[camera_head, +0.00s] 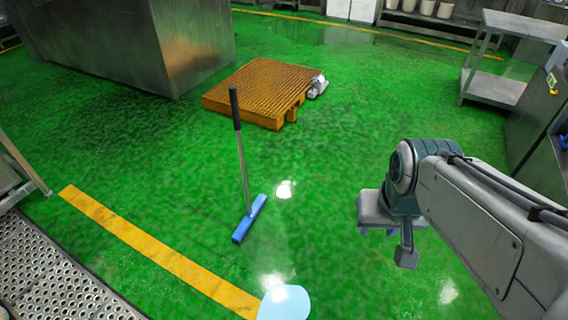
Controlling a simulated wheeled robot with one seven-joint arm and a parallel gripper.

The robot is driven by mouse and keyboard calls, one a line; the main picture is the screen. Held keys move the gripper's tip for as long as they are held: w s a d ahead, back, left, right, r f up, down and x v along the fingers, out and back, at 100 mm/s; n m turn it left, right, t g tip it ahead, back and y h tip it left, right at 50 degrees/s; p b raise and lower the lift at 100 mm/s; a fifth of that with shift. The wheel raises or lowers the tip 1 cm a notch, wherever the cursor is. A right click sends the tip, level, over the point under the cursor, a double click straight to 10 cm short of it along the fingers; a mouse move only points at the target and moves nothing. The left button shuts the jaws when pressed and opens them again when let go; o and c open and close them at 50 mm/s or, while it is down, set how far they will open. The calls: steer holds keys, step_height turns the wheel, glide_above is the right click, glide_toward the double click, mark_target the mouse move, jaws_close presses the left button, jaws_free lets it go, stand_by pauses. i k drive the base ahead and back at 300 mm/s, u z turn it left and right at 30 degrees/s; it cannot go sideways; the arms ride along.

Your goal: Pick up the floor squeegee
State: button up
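The floor squeegee (244,170) stands in the middle of the green floor, its handle upright and slightly tilted. It has a black grip at the top, a thin grey pole and a blue head (250,218) on the floor. My gripper (385,245) is to the right of the squeegee, clearly apart from it in the picture, and points downward. Two fingers appear spread with nothing visible between them, though the arm covers part of the gripper.
An orange pallet (262,88) lies behind the squeegee, with a small grey-white object (317,86) at its right edge. A large steel cabinet (120,45) stands back left. A steel table (500,85) is at right. A perforated metal platform (50,275) is front left. Floor around the squeegee is clear.

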mark_target(241, 231)
steer(key=u, duration=0.05)
steer(key=i, duration=1.1)
steer(key=u, duration=1.2)
steer(key=i, duration=0.75)
steer(key=u, duration=0.8)
